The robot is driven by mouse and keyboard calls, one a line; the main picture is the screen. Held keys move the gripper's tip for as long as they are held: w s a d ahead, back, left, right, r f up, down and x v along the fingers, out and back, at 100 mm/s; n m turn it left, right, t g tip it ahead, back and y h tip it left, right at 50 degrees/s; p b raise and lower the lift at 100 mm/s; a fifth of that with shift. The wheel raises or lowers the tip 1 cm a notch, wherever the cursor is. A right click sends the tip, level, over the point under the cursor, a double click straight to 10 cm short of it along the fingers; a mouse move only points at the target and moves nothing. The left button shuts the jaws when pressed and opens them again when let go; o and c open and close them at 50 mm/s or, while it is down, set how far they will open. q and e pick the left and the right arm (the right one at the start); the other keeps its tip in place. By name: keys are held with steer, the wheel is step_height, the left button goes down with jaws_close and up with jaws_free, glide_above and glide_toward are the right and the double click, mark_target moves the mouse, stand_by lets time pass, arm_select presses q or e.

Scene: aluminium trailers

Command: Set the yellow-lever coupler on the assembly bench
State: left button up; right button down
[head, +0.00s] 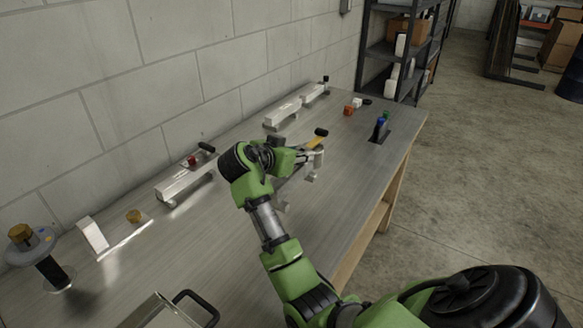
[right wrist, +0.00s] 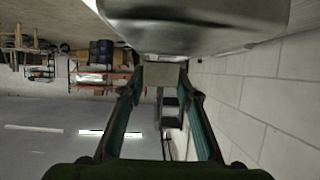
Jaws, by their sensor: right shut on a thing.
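The yellow-lever coupler (head: 314,160) is a silver metal piece with a yellow lever and black tip. My right gripper (head: 298,157) is shut on it, over the middle of the assembly bench (head: 335,225). My gripper and wrist hide part of the coupler. I cannot tell whether it touches the bench top. In the right wrist view, a blurred metal body (right wrist: 195,22) fills the top and a grey piece (right wrist: 160,75) sits between the fingertips. My left gripper is not in view.
Along the wall lie a silver coupler with a red part (head: 180,184) and more silver pieces (head: 283,114). A holder with blue and green tools (head: 379,133) stands at the far right. A metal case (head: 158,312) sits at the front. The right front of the bench is clear.

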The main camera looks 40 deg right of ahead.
mark_target(283, 186)
steer(key=w+f, duration=0.2)
steer(key=w+d+f, duration=0.1)
steer(key=w+f, duration=0.1)
steer(key=f, duration=0.1)
steer(key=shift+w+d+f+p, duration=0.1)
steer(key=shift+d+f+p, duration=0.05)
steer(key=shift+p, duration=0.25)
step_height(283, 186, down, 2)
steer(key=shift+f+p, duration=0.1)
steer(key=shift+p, duration=0.55)
steer(key=shift+f, duration=0.4)
steer(key=c, duration=1.5)
jaws_free()
steer(key=shift+f, duration=0.1)
steer(key=shift+b+v, duration=1.2)
steer(key=shift+v, duration=4.9)
steer(key=shift+f, duration=0.1)
